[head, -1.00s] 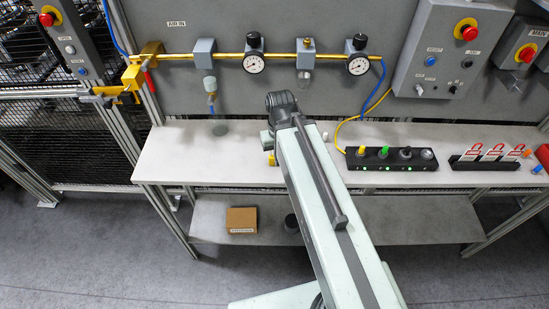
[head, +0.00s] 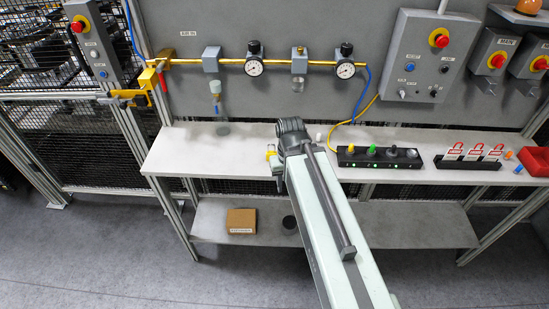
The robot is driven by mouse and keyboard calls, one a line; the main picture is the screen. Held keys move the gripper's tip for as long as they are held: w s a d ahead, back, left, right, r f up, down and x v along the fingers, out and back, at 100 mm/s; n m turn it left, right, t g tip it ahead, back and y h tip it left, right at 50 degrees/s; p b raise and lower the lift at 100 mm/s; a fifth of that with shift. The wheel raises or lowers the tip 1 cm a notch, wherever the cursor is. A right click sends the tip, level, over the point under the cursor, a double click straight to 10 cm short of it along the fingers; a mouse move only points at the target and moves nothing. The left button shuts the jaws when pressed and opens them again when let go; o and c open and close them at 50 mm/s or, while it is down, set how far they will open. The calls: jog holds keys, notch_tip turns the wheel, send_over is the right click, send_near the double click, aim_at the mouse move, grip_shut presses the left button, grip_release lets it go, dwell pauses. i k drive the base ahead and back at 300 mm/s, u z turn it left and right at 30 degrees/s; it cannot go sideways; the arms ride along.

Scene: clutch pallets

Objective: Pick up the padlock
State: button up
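No padlock can be made out with certainty. A small yellow patch (head: 271,155) shows at the left side of my wrist, over the front part of the bench. I cannot tell whether it is the padlock or part of my own arm. My arm reaches from the bottom right up to the bench, and its end, my gripper (head: 279,184), is mostly hidden behind the wrist. The fingertips are not clear, so I cannot tell whether they are open or shut.
The white bench (head: 200,155) carries a black strip with coloured knobs (head: 378,157), a rack of red-and-white tags (head: 468,163) and a red bin (head: 536,162). A cardboard box (head: 241,221) and a dark round thing (head: 289,222) are on the lower shelf. The bench's left part is mostly clear.

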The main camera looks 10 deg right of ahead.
aim_at(269, 153)
jog(key=z, duration=2.35)
jog(key=k, duration=1.95)
jog(key=u, duration=2.4)
jog(key=i, duration=1.05)
jog(key=u, duration=0.05)
